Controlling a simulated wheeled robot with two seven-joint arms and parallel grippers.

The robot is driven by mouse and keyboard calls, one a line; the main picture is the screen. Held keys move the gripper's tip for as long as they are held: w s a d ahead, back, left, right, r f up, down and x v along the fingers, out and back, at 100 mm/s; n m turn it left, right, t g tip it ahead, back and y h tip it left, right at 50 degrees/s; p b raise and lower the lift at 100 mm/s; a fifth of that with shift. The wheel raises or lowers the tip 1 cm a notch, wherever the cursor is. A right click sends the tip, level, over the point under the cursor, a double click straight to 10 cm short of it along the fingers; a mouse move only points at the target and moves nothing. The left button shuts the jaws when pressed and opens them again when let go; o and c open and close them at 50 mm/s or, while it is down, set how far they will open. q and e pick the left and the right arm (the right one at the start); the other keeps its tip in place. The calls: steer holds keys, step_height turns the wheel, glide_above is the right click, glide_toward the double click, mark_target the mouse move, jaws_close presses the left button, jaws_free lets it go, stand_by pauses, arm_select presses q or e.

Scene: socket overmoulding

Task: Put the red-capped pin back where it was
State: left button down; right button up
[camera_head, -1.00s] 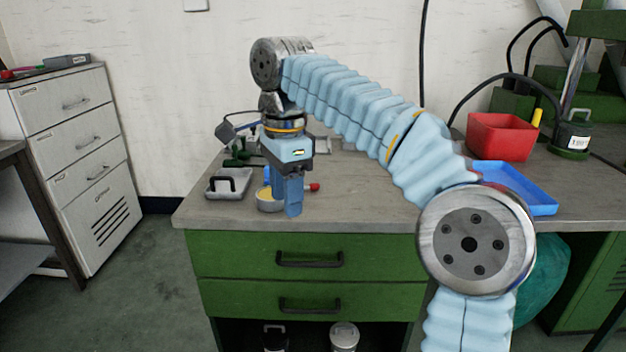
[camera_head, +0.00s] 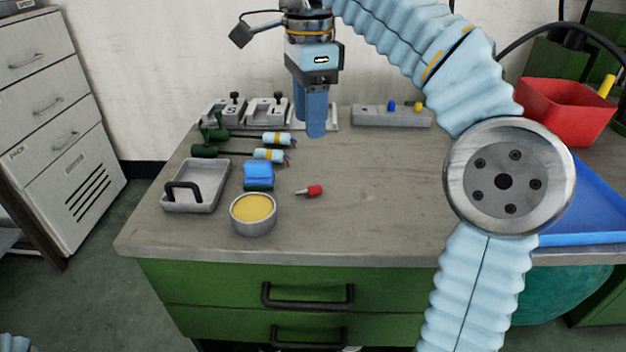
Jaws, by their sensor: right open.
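The red-capped pin (camera_head: 313,190) lies on its side on the bench, its red cap to the right and its thin tip to the left. A grey block (camera_head: 376,117) at the back of the bench holds a blue-capped pin (camera_head: 391,106) and a yellow-capped pin (camera_head: 418,107) upright. My left gripper is out of view.
A bowl of yellow material (camera_head: 253,214), a blue block (camera_head: 258,173) and a grey tray (camera_head: 197,188) stand left of the pin. Two cabled connectors (camera_head: 272,147) and moulds (camera_head: 266,111) lie behind. A red bin (camera_head: 563,115) stands right.

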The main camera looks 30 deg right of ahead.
steer(key=b, duration=0.2)
glide_above(312, 186)
steer(key=f, duration=0.7)
steer(key=shift+w, duration=0.35)
steer(key=f, duration=0.1)
steer(key=f+b, duration=0.1)
steer(key=f, duration=0.1)
steer(key=s+f, duration=0.1)
steer(key=f, duration=0.1)
steer(key=shift+f+b, duration=0.25)
steer(key=shift+b, duration=0.05)
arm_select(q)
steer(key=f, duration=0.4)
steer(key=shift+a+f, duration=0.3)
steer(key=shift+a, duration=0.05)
arm_select(e)
steer(key=shift+w, duration=0.1)
steer(key=shift+c, duration=0.3)
jaws_close()
